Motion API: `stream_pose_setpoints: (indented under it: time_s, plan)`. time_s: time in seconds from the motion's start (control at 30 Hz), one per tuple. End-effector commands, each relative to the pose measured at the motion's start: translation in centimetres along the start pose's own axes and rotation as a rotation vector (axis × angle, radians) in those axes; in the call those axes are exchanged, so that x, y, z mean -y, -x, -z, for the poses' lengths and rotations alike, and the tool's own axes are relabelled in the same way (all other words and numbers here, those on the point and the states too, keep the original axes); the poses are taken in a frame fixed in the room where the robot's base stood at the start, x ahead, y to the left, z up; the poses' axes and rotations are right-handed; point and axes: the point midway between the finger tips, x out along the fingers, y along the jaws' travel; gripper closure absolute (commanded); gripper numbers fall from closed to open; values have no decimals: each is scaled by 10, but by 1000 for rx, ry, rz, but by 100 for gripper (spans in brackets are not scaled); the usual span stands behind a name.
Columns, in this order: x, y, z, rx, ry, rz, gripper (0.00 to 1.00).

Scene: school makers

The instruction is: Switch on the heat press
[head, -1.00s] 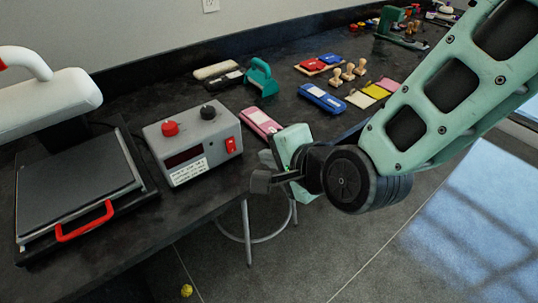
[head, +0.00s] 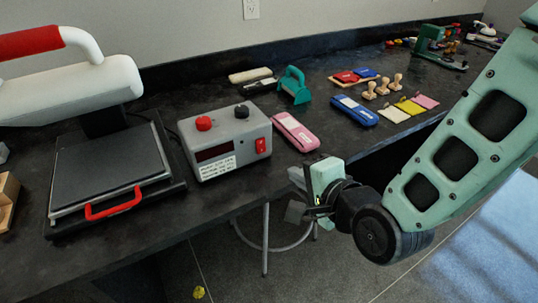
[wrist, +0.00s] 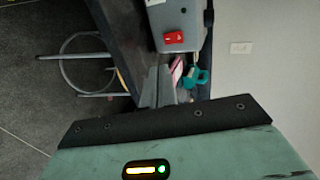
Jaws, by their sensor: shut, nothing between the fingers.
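The heat press (head: 108,165) stands at the left of the bench, with a dark lower plate, a red front handle and a white upper arm with a red grip. Its grey control box (head: 225,140) is just right of it, with a red knob, a black knob and a dark display. A red rocker switch (head: 262,146) sits at the right of the box's front; it also shows in the wrist view (wrist: 174,38). My gripper (head: 300,210) is shut and empty, in front of the bench edge, right of and lower than the switch, apart from it.
A pink case (head: 295,131) lies right of the control box, with a teal tool (head: 294,86) behind. A blue case (head: 355,109) and wooden stamps (head: 382,87) lie farther right. A stool (head: 265,240) stands under the bench edge.

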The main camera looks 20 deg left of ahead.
Motion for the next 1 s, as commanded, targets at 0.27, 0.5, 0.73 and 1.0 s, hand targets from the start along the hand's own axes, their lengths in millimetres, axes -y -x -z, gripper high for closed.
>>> stream_pose_setpoints:
  time_s: [0.27, 0.5, 0.73, 1.0]
  plan:
    - [0, -56, -1, 1, 1, -1, 100]
    - [5, -99, -1, 1, 2, 0, 100]
    - [11, -120, 0, 0, 1, 0, 100]
    - [11, -122, 0, 0, 1, -2, 100]
